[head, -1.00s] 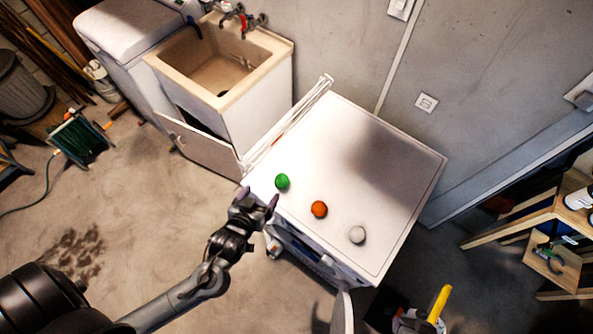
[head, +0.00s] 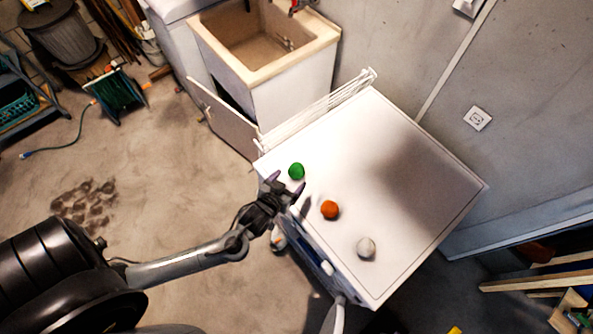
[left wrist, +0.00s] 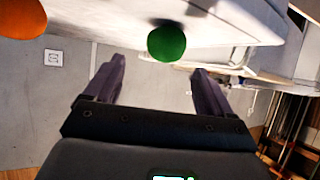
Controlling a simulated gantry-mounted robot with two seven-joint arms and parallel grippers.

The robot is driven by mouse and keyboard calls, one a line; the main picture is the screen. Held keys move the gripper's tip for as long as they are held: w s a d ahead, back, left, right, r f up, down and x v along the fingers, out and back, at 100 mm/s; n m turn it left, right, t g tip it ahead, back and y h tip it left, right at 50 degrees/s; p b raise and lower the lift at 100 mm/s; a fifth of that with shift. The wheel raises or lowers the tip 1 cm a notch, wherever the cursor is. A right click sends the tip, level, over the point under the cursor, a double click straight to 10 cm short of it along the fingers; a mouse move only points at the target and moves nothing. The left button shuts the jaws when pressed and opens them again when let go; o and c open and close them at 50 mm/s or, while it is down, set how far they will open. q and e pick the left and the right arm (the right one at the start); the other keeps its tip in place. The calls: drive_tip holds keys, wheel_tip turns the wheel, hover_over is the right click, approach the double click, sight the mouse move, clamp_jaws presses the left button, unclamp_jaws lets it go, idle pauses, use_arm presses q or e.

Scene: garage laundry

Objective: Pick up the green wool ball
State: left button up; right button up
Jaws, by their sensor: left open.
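The green wool ball (head: 296,171) rests on the white top of the appliance (head: 400,150), near its left corner. In the left wrist view the green ball (left wrist: 167,42) shows beyond the fingertips, roughly in line with the gap between them. My left gripper (head: 286,186) is open and empty at the appliance's front edge, close to the green ball. Its two fingers (left wrist: 157,75) are spread apart in the left wrist view, with the ball not between them. My right gripper is not in view.
An orange ball (head: 329,209) and a white ball (head: 366,247) sit in a row with the green one. A folded white rack (head: 318,108) stands along the appliance's left side, by a sink (head: 262,45). The rear of the top is clear.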

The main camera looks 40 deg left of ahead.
sight(295, 172)
use_arm(q)
drive_tip(key=shift+w+a+f, duration=0.15)
drive_tip(key=shift+w+f, duration=0.1)
drive_tip(key=shift+w, duration=0.15)
drive_tip(key=x, duration=0.3)
drive_tip(key=shift+a, duration=0.3)
drive_tip(key=shift+w+f, duration=0.4)
drive_tip(key=shift+w, duration=0.15)
drive_tip(key=c, duration=1.1)
drive_tip(key=shift+r, duration=0.15)
